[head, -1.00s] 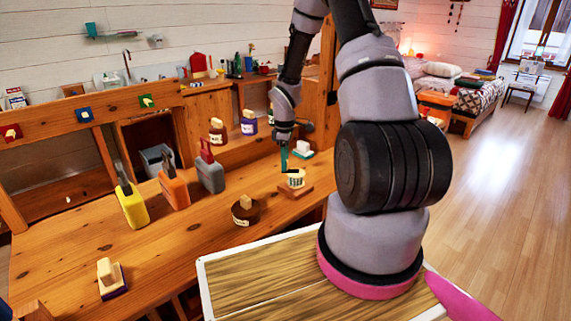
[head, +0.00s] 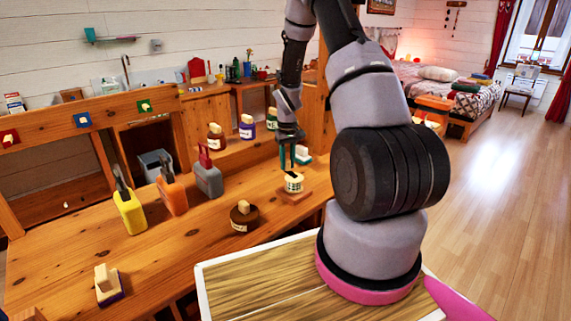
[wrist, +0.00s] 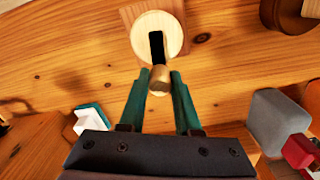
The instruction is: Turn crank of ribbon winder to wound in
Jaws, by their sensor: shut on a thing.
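The ribbon winder (head: 295,187) stands on a small wooden base on the workbench. In the wrist view its round cream top (wrist: 144,36) carries a black crank arm (wrist: 156,45) ending in a brass-coloured knob (wrist: 160,79). The arm points from the top's middle toward my gripper. My gripper (wrist: 159,80) has teal fingers, one on each side of the knob, and is shut on it. In the head view my gripper (head: 289,166) reaches down from above onto the winder; the knob is too small to make out there.
A round brown object (head: 244,216) sits nearer me. A teal-and-white block (head: 303,155) is close behind my gripper.

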